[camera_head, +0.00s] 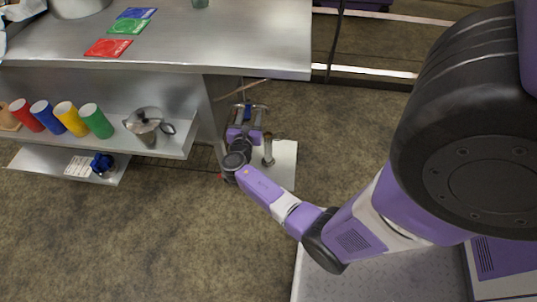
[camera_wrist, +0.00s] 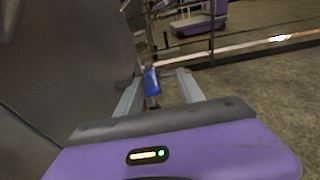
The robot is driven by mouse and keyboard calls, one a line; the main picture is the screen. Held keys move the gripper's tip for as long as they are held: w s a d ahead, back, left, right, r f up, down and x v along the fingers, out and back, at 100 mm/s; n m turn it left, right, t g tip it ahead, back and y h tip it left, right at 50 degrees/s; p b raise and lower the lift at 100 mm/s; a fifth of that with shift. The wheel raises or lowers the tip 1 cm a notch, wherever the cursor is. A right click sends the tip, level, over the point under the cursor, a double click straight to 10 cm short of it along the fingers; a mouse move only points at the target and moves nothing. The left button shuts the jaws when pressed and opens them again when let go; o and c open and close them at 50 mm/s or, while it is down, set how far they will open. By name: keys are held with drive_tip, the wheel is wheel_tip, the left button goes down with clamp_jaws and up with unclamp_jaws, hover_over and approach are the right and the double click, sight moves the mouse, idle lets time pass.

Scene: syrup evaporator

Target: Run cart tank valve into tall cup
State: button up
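My gripper (camera_head: 248,109) is low beside the right end of the metal counter, above a pale platform (camera_head: 285,165). In the wrist view its two fingers (camera_wrist: 160,82) are spread apart. A small blue piece (camera_wrist: 152,82) shows between them or just beyond. Whether it is a valve handle, or touches a finger, I cannot tell. Several coloured cylinders, perhaps cups, stand on the shelf at left: red (camera_head: 27,115), blue (camera_head: 48,116), yellow (camera_head: 71,118) and green (camera_head: 96,121). The cart tank is not clearly visible.
The metal counter (camera_head: 230,40) holds blue (camera_head: 137,13), green (camera_head: 128,27) and red (camera_head: 108,48) cards. A grey surface fills the left of the wrist view, close to my gripper. The brown floor (camera_head: 150,240) in front is clear.

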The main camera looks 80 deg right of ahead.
drive_tip(key=shift+s+d, duration=0.15)
drive_tip(key=shift+s, duration=0.4)
drive_tip(key=shift+s+d, duration=0.1)
idle(2.7)
drive_tip(key=w, duration=0.2)
drive_tip(key=w+a, duration=0.1)
drive_tip(key=w, duration=0.1)
idle(1.2)
drive_tip(key=shift+a, duration=0.15)
